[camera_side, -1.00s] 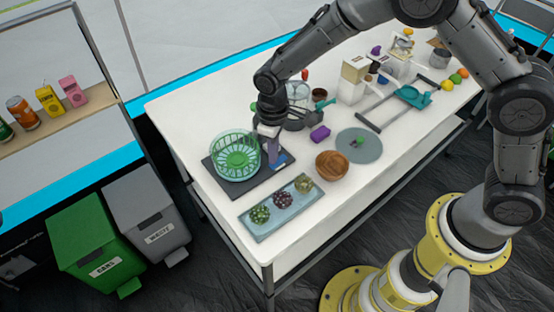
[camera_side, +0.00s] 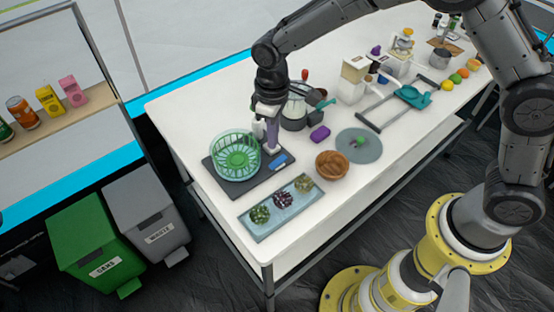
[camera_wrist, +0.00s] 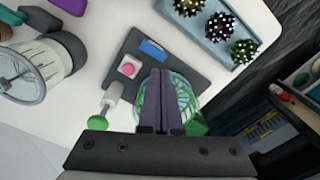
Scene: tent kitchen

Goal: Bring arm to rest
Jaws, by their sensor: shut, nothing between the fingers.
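My gripper (camera_side: 272,148) points down above the dark mat (camera_side: 232,196), just right of the green wire basket (camera_side: 236,155). Its fingers are together and empty. In the wrist view the purple-grey fingers (camera_wrist: 162,128) lie side by side over the dark mat (camera_wrist: 190,66), and the green basket (camera_wrist: 190,100) is partly hidden behind them. A blue block (camera_side: 278,162) lies on the mat; it also shows in the wrist view (camera_wrist: 151,49). A pink round piece on a white base (camera_wrist: 128,68) sits beside it.
A blue tray (camera_side: 262,231) with several spiky balls lies at the table's near edge. A wooden bowl (camera_side: 332,165), a grey disc (camera_side: 372,147), a purple block (camera_side: 319,133) and a grey pot (camera_side: 293,114) stand to the right. Bins (camera_side: 92,245) stand on the floor left.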

